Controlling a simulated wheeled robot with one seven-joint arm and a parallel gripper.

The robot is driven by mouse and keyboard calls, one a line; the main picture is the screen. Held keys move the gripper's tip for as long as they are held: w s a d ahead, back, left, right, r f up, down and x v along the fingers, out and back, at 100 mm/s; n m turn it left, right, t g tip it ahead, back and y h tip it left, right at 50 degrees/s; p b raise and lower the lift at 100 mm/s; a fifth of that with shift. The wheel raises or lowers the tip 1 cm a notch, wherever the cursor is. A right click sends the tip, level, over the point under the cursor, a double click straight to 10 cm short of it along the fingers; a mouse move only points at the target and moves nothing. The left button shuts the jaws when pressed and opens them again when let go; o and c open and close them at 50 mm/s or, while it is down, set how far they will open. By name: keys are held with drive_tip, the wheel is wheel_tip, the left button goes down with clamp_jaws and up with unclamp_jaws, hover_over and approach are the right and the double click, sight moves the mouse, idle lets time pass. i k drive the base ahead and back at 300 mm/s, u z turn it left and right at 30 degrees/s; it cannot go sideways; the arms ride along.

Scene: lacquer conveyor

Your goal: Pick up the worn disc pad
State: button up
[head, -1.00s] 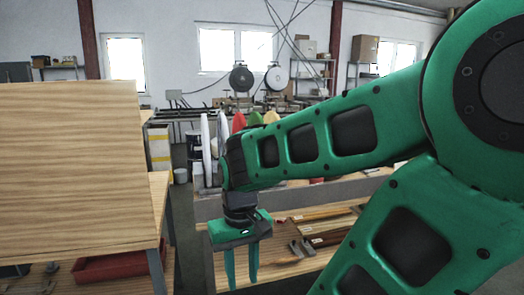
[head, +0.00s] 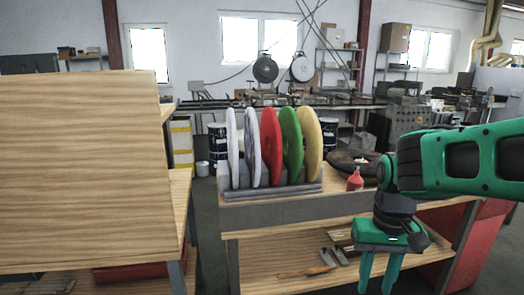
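Several disc pads stand upright in a grey slotted rack (head: 270,191) on the workbench: a white one (head: 232,148), another whitish one (head: 252,148), a red one (head: 271,147), a green one (head: 291,145) and a tan one (head: 311,143). A dark round pad (head: 345,160) lies flat to the right of the rack, partly hidden by the red bottle and my arm. I cannot tell for sure which one is the worn pad. My gripper (head: 375,285) points down, open and empty, in front of the bench at the right, below the benchtop's level and apart from all pads.
A red bottle (head: 355,180) stands on the bench between the rack and my arm. The lower shelf (head: 300,262) holds hand tools. A tall wooden board (head: 85,170) fills the left. A red cabinet side (head: 478,245) is at the right. A floor gap separates the left table and bench.

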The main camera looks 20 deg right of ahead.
sight(252, 119)
drive_tip(key=z, duration=0.1)
drive_tip(key=i, duration=1)
drive_tip(key=u, duration=0.05)
